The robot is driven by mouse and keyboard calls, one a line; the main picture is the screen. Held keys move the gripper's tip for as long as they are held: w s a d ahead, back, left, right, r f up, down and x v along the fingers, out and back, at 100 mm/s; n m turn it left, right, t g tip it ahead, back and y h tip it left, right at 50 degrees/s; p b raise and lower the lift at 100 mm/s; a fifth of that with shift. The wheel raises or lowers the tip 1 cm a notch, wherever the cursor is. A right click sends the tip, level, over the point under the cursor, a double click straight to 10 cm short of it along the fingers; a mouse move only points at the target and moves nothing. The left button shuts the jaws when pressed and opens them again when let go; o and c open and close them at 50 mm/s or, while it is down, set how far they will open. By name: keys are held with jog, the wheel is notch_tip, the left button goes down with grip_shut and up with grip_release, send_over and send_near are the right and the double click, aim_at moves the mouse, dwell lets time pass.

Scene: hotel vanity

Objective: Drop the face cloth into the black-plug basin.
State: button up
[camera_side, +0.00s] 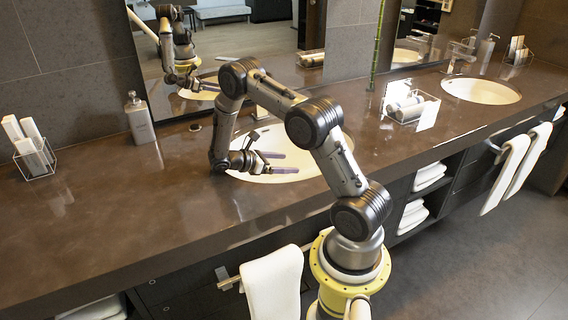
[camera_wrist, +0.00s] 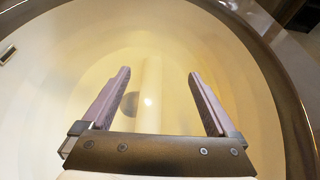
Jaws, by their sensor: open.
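My gripper (camera_side: 283,162) is open, with its two fingers low over the near basin (camera_side: 308,163). In the wrist view my gripper (camera_wrist: 160,92) is spread above the pale inside of this basin (camera_wrist: 210,40), with nothing pinched between the fingertips. A dark round plug (camera_wrist: 127,104) shows on the basin floor beside the left finger. A pale straight band runs along the floor between the fingers; I cannot tell whether it is the face cloth or a sheen. Rolled cloths (camera_side: 408,107) sit in a clear holder on the counter, right of the near basin.
A second basin (camera_side: 480,91) lies farther right. Towels (camera_side: 273,283) hang from the counter front. The mirror rises behind.

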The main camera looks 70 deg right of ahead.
jog(key=w+a+r, duration=0.3)
jog(key=r, duration=0.6)
jog(key=shift+w+a, duration=0.15)
dwell(1.0)
